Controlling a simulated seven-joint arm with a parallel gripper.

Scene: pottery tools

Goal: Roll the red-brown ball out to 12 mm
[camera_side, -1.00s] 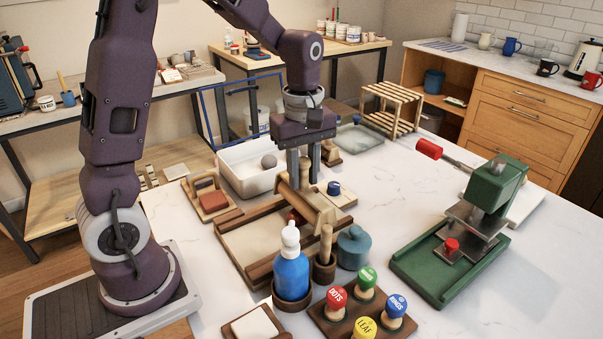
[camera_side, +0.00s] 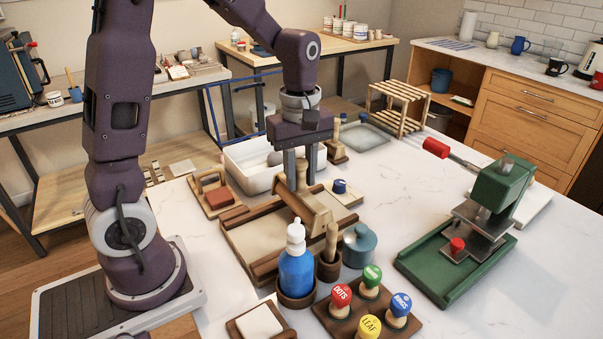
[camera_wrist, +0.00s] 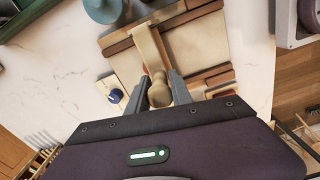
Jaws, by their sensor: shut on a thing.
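A blue bottle (camera_side: 296,272), a teal jar (camera_side: 357,246) and a rack of coloured stamps (camera_side: 370,318) stand in front of the board. A green press (camera_side: 455,240) stands right. A white basin (camera_side: 245,175) is behind.

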